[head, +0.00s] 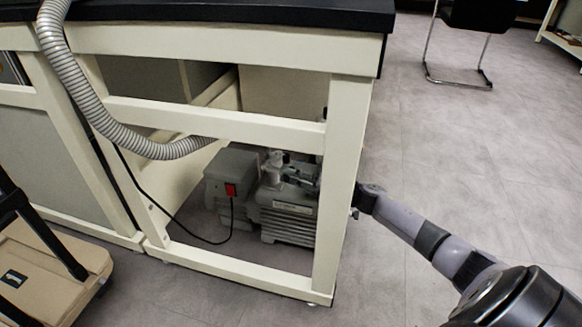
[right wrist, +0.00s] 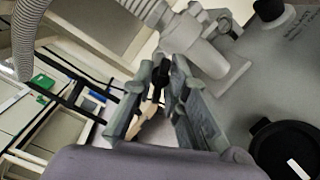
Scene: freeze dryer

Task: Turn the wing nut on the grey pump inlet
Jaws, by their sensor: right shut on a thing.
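The grey pump (head: 290,215) sits on the floor under the bench, with a red switch (head: 231,190) on its grey box. Its pale inlet fitting (head: 272,165) rises from the top; in the right wrist view the inlet pipe (right wrist: 192,45) is just beyond my fingers. My right gripper (head: 296,177) reaches in behind the white corner post, partly hidden by it. My left gripper is not seen.
The white bench frame (head: 345,190) stands close around my right arm. A ribbed grey hose (head: 85,100) hangs at the left and runs under the bench. A black cable (head: 185,228) loops to the pump.

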